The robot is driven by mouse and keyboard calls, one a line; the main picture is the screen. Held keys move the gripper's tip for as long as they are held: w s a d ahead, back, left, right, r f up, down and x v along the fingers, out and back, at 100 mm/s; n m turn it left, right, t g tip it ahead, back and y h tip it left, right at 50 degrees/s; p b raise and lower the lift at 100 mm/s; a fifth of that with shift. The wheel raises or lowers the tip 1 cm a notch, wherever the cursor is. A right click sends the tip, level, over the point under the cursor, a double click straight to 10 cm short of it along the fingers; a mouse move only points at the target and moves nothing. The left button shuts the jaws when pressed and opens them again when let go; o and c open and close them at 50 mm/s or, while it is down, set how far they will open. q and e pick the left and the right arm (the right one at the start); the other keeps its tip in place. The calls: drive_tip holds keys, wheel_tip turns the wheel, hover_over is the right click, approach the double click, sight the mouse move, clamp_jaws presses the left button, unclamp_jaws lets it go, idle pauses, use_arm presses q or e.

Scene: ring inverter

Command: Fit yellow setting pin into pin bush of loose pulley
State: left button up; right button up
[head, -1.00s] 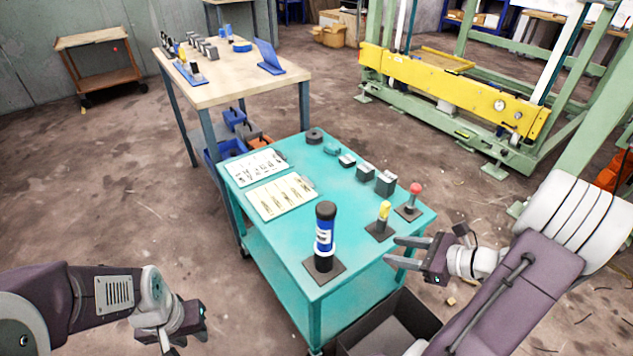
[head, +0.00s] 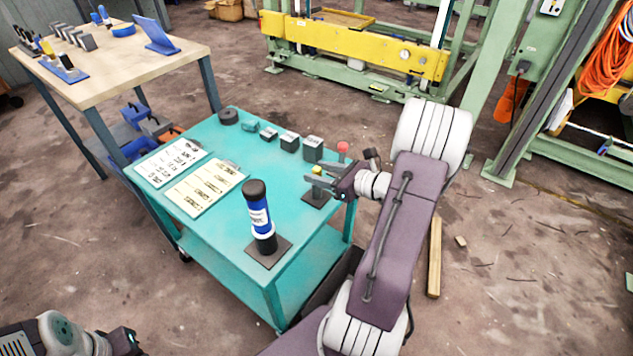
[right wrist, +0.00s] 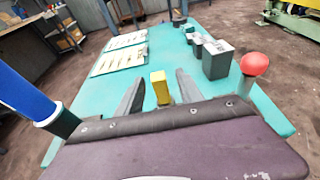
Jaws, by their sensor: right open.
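The yellow setting pin (head: 318,171) stands upright in a dark square base on the teal cart, mostly hidden behind my right gripper in the head view. My right gripper (head: 308,188) is open at the pin. In the right wrist view, the pin's yellow block top (right wrist: 160,86) shows between the two spread fingers (right wrist: 159,92), apart from both. My left gripper (head: 125,341) is at the bottom left, partly cut off, away from the cart; its jaws are unclear. I cannot make out a loose pulley or pin bush.
A blue-and-black cylinder (head: 259,215) stands near the cart's front. Grey blocks (head: 313,149) and two sheets (head: 205,186) lie on the cart (head: 212,228). A green frame with a yellow beam (head: 355,45) stands beyond.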

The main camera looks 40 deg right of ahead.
drive_tip(key=shift+w+a+f, duration=0.15)
drive_tip(key=shift+w, duration=0.35)
clamp_jaws()
wheel_tip(320, 180, up, 10)
drive_tip(key=p, duration=0.4)
drive_tip(key=shift+p, duration=0.4)
